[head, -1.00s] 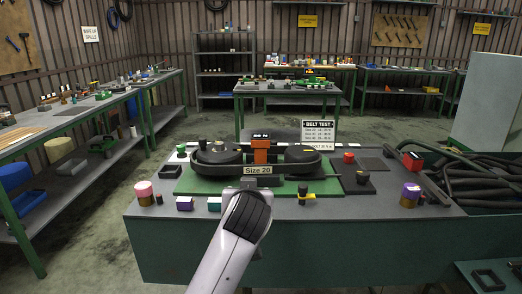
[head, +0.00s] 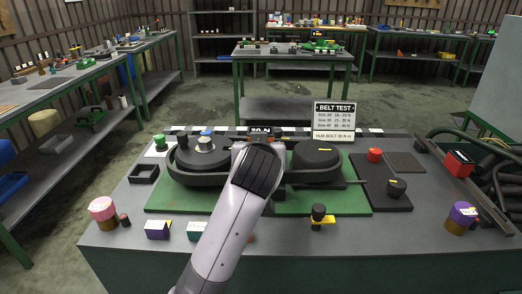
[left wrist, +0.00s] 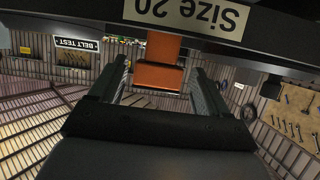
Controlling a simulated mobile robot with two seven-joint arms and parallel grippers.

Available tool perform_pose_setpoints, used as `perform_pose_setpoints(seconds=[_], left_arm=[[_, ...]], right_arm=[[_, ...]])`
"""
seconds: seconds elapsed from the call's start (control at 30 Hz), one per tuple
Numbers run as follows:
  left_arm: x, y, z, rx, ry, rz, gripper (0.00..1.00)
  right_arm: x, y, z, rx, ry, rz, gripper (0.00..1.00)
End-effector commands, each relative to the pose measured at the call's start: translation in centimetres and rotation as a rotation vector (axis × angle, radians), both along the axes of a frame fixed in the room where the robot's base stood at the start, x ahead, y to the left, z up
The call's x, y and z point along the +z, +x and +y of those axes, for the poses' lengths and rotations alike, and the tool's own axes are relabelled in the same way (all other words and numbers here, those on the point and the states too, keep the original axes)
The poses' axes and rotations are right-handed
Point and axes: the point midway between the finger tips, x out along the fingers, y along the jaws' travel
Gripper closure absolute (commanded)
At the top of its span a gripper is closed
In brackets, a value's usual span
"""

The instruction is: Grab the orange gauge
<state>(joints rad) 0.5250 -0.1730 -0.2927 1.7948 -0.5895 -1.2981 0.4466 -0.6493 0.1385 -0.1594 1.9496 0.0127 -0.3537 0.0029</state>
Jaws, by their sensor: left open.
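The orange gauge (left wrist: 160,72) shows in the left wrist view, between the two fingers of my left gripper (left wrist: 160,66). The fingers are open, one on each side, with gaps to the gauge. In the head view only the gauge's dark display (head: 262,132), reading 20 N, shows above my left arm; its orange body and the fingers are hidden behind the arm. The gauge stands at the black belt (head: 195,181) between two round pulleys. A Size 20 label (left wrist: 186,12) appears upside down in the left wrist view. My right gripper is not in view.
The belt rig sits on a green plate (head: 350,201) on the grey table (head: 120,238). A belt test sign (head: 334,120) stands behind. Small blocks, a pink-topped cylinder (head: 103,212) and a yellow-black part (head: 320,217) lie along the front.

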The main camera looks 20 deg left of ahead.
Motion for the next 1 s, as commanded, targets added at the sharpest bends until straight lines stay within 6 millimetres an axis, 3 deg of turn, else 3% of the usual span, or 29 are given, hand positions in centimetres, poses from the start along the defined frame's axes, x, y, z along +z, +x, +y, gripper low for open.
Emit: perform_pose_setpoints(seconds=[0.37, 0.7, 1.0], left_arm=[[-0.8, 2.1, 0.6, 0.001, 0.001, 0.0, 0.23], [-2.1, 5.6, 1.6, 0.0, 0.002, 0.001, 0.23], [-2.5, 6.4, 1.9, 0.0, 0.0, 0.0, 0.23]], right_arm=[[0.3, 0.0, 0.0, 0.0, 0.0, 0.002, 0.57], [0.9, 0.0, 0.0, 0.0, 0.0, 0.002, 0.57], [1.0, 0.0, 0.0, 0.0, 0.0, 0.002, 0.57]])
